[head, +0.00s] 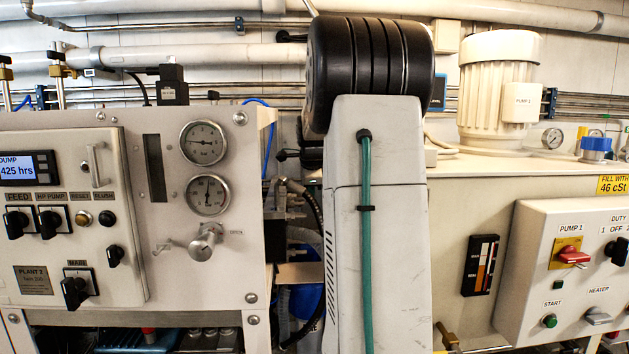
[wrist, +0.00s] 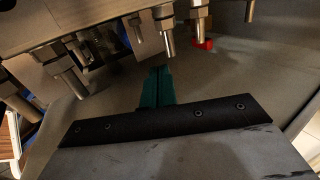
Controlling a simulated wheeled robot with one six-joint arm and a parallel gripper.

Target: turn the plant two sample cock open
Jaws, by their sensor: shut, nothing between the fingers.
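The Plant 2 panel (head: 135,290) fills the left of the head view, with its "PLANT 2" plate at lower left. A small metal lever fitting (head: 163,247) sits on its face, left of a larger metal valve knob (head: 207,243). I cannot tell for certain which fitting is the sample cock. In the wrist view, my gripper's green fingers (wrist: 157,84) are together and empty, below several downward metal pipe fittings (wrist: 166,38). A small red part (wrist: 203,44) lies beyond the fingertips to the right, apart from them. The gripper is hidden in the head view.
Two round gauges (head: 206,170) sit above the valve knob. My grey arm stands in the middle of the head view and hides what is behind it. A pump motor (head: 499,85) and a control box (head: 575,270) with a red switch are on the right.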

